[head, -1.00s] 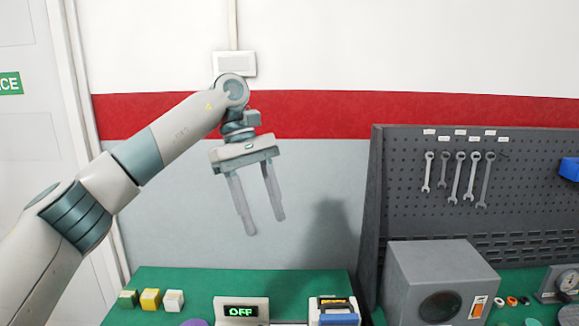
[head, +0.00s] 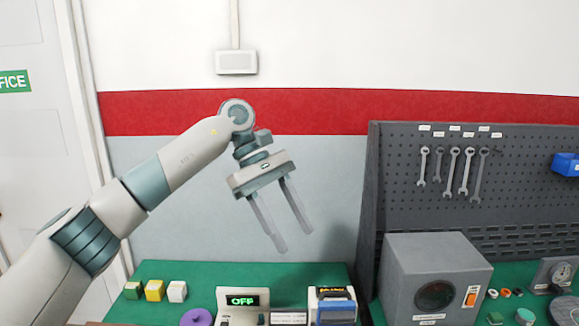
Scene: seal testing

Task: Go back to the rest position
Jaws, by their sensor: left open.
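My left gripper (head: 294,240) is open and empty. It hangs in the air above the back of the green bench, its two fingers pointing down and slightly right. My left arm reaches in from the left edge of the head view. My right gripper is not in the head view.
Below stand the green bench (head: 180,268), three small blocks (head: 155,290), a display reading OFF (head: 242,300), a purple disc (head: 197,318) and a blue-fronted device (head: 334,308). A grey box (head: 435,275) and a pegboard with wrenches (head: 455,170) stand right. Air above the bench is free.

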